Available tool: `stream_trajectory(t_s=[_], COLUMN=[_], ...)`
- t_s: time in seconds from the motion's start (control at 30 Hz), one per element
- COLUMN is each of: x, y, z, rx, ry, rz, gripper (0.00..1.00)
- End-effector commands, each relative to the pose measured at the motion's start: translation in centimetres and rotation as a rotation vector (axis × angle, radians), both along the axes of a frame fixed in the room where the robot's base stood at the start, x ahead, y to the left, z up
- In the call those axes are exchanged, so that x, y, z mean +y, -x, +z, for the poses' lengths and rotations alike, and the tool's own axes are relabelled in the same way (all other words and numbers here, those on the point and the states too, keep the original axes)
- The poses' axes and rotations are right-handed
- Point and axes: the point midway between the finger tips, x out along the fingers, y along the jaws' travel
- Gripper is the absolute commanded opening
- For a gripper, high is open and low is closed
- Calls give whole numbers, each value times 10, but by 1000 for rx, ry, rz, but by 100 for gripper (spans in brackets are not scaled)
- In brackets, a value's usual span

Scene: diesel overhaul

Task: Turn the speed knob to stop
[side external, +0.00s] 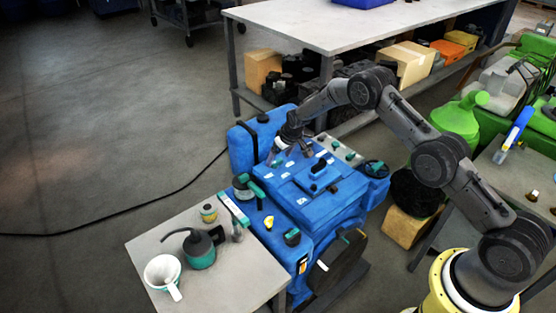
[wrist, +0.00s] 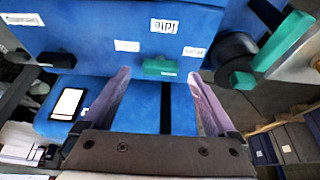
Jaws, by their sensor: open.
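The blue diesel engine (side external: 310,195) stands on the floor in the middle of the side view. My gripper (side external: 289,152) is above its far end, pointing down. In the wrist view my gripper (wrist: 160,77) is open, with nothing gripped between its two pale fingers. A small teal block (wrist: 160,67) on the blue face shows between the fingertips; I cannot tell whether they touch it. A round black part with a teal lever (wrist: 238,62) is to the right. I cannot tell which part is the speed knob.
A grey table (side external: 222,282) at front left carries a white funnel cup (side external: 163,272) and a teal oil can (side external: 199,250). A workbench (side external: 345,25) stands behind. Green equipment (side external: 465,115) is on the right.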

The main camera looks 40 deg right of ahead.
Motion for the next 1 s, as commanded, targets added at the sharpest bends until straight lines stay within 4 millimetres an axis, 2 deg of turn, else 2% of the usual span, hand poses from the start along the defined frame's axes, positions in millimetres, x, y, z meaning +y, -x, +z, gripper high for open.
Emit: stream_trajectory(t_s=[0.2, 0.57, 1.0], x=[0, 0, 0], y=[-7, -8, -8], z=[-17, -19, -19], rx=[0, -1, 0], ry=[0, 0, 0], rz=[1, 0, 0], gripper=[92, 92, 13])
